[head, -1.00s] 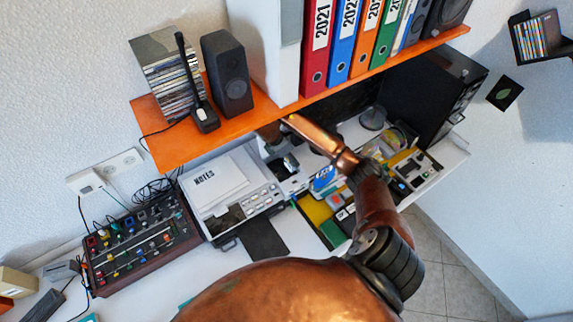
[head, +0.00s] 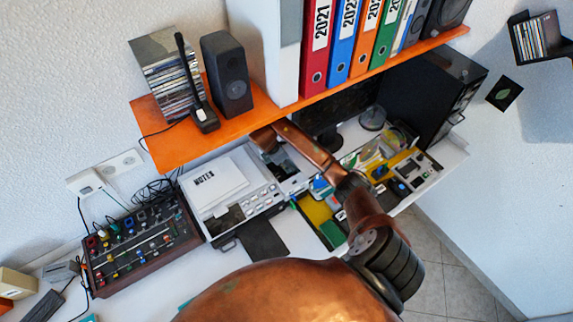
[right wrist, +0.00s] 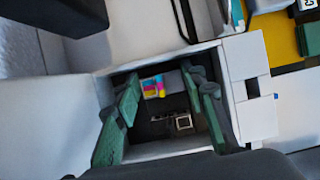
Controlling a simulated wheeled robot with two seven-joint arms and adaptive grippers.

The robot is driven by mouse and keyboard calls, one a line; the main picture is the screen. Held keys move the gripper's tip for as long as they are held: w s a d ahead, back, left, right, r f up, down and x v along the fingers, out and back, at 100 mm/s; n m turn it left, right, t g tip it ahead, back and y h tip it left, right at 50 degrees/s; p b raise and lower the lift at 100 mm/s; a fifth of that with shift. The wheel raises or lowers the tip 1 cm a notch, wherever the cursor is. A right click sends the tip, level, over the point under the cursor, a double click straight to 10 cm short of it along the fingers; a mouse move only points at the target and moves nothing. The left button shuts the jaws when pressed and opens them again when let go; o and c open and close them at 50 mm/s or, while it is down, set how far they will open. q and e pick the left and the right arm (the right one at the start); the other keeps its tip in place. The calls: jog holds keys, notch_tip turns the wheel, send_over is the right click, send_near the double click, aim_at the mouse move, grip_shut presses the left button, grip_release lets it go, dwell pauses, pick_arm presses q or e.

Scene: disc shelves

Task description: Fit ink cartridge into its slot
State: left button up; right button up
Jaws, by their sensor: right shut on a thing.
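My right gripper (right wrist: 163,92) reaches down into the printer's open bay in the right wrist view, its two green-padded fingers on either side of the ink cartridge. The ink cartridge (right wrist: 154,86) has a cyan, magenta and yellow label beside a grey part. The gripper is shut on it. The slot itself is hard to make out in the dark bay; a small pale square frame (right wrist: 183,122) shows there. In the head view my right arm reaches over the white printer (head: 232,202), under the shelf; its fingers and the cartridge cannot be made out. My left gripper is not in view.
An orange shelf (head: 240,128) with binders and a speaker hangs close above my right forearm. Notes (head: 220,184) lie on the printer. A mixer (head: 140,245) stands to the left, a drawer tray (head: 320,232) of small items to the right.

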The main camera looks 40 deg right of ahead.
jog(key=o, duration=1)
jog(key=v, duration=0.7)
jog(key=shift+r, duration=0.3)
jog(key=shift+a, duration=0.1)
